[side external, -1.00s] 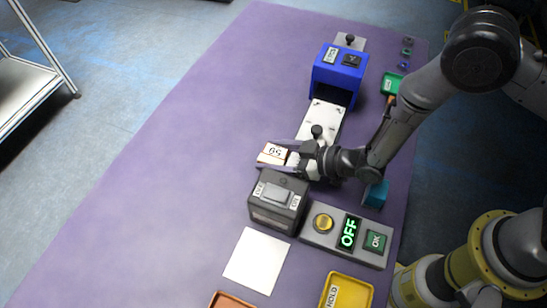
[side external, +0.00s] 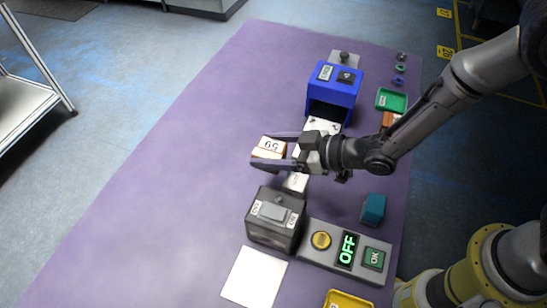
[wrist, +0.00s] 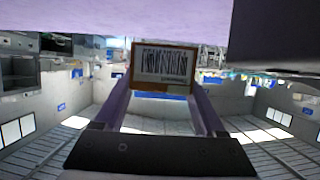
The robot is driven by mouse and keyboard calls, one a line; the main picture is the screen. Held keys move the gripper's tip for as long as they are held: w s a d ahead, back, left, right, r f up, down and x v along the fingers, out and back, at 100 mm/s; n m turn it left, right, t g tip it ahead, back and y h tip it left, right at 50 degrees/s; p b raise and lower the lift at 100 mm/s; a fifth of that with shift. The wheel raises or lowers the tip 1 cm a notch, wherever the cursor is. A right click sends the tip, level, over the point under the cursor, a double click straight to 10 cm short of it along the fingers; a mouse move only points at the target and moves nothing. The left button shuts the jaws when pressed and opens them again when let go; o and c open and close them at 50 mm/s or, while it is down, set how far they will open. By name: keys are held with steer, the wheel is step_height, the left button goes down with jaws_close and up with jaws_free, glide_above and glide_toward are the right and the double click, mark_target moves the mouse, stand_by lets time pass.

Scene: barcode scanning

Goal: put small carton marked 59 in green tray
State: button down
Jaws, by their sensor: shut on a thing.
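The small carton marked 59 (side external: 269,147) is orange-brown with a white label on top. My gripper (side external: 272,149) is shut on it and holds it up, left of the white slide plate. In the wrist view the carton (wrist: 164,68) sits between my fingers, with a barcode label on the face toward the camera. The green tray (side external: 391,100) lies at the back right of the purple table, beside the blue box. My arm hides part of the area just in front of the tray.
A blue scanner box (side external: 334,88) stands over the white plate. A grey box (side external: 274,217), a panel reading OFF (side external: 347,250), a teal block (side external: 373,208), a white sheet (side external: 254,276) and a yellow tray (side external: 348,300) are nearer. A brown block (side external: 388,119) lies by the green tray. The left table is clear.

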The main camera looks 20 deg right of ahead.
steer(key=shift+r, duration=0.75)
steer(key=shift+d+f, duration=0.15)
steer(key=shift+d, duration=0.2)
steer(key=s+d+r+m+t+h, duration=0.2)
steer(key=d+m+h, duration=0.5)
steer(key=d, duration=1.3)
steer(key=s+d+r+m+t+h, duration=0.15)
steer(key=d+m+h, duration=0.55)
steer(key=d, duration=1.3)
steer(key=shift+g+h, duration=0.25)
steer(key=shift+h, duration=0.25)
steer(key=f+x, duration=0.1)
steer(key=x, duration=0.4)
steer(key=a+x, duration=0.1)
steer(key=x, duration=0.4)
steer(key=a+f+x, duration=0.1)
steer(key=x, duration=0.4)
steer(key=shift+a+f, duration=0.25)
steer(key=shift+f, duration=0.1)
steer(key=shift+w+d+f, duration=0.1)
steer(key=shift+w+f, duration=0.5)
steer(key=shift+f, duration=0.05)
steer(key=shift+f+n, duration=0.3)
steer(key=shift+f, duration=1.25)
steer(key=shift+f, duration=0.15)
